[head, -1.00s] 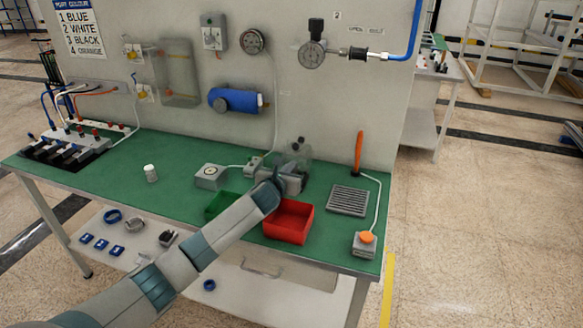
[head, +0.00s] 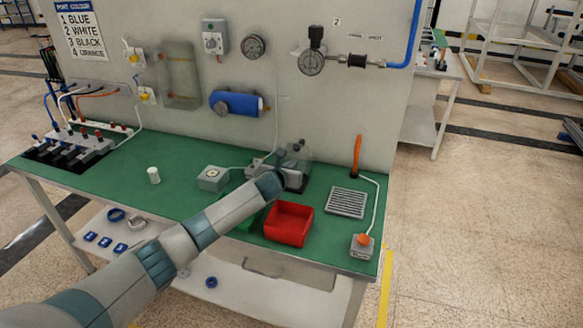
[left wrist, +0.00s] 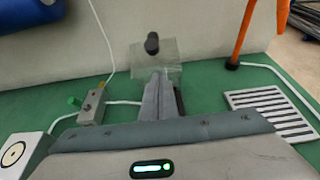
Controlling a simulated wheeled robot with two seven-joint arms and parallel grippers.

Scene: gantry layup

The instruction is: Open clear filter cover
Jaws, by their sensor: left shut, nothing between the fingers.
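The clear filter cover (head: 304,154) stands at the back of the green bench, near the wall, with a dark knob on top. In the left wrist view the see-through cover (left wrist: 170,53) and its black knob (left wrist: 152,43) are straight ahead of the fingers. My left gripper (head: 289,167) is at the cover, its tips partly hidden by my own wrist. In the left wrist view its fingers (left wrist: 157,75) are together and empty, overlapping the cover's lower part. I cannot tell whether they touch it. The cover appears closed. My right gripper is not in view.
A vent grille (head: 346,202), an orange upright handle (head: 357,155) and an orange-button box (head: 362,245) are to the right. A dial box (head: 213,178) is left.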

